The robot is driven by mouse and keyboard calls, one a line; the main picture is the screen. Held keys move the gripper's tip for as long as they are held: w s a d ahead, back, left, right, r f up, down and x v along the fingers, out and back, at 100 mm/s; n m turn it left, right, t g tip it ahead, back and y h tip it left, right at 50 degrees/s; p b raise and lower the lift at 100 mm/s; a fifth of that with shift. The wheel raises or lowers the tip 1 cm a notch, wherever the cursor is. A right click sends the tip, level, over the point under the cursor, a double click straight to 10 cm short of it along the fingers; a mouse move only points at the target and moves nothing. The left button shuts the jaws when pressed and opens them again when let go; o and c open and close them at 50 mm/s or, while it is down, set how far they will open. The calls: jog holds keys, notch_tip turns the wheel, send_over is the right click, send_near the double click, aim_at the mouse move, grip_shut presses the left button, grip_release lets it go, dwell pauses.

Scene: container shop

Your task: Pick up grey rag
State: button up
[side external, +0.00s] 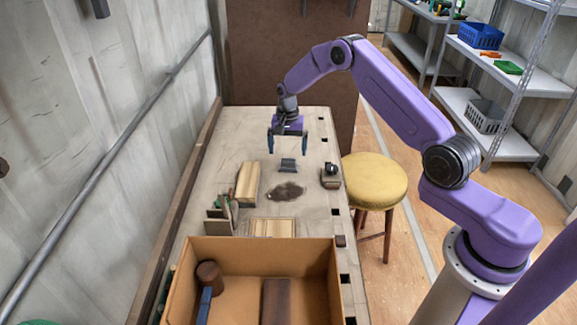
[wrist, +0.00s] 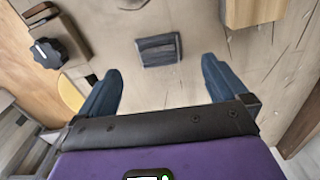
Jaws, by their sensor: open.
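A small dark grey folded piece that looks like the grey rag (side external: 288,165) lies flat on the workbench (side external: 240,140). In the wrist view the grey rag (wrist: 158,50) lies ahead of and between my fingers. My gripper (side external: 288,150) is open and empty, pointing down above the bench near the rag, not touching it. In the wrist view my gripper (wrist: 163,85) shows its two blue fingers spread wide.
A wooden block (side external: 248,182) lies left of the rag, and a dark-knobbed block (side external: 331,176) lies right. A cardboard box (side external: 230,243) stands at the near end. A yellow stool (side external: 374,181) stands beside the bench.

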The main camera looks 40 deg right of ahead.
aim_at(288, 160)
jog(key=shift+s+f, duration=0.1)
jog(key=shift+f, duration=2.85)
jog(key=c, duration=1.1)
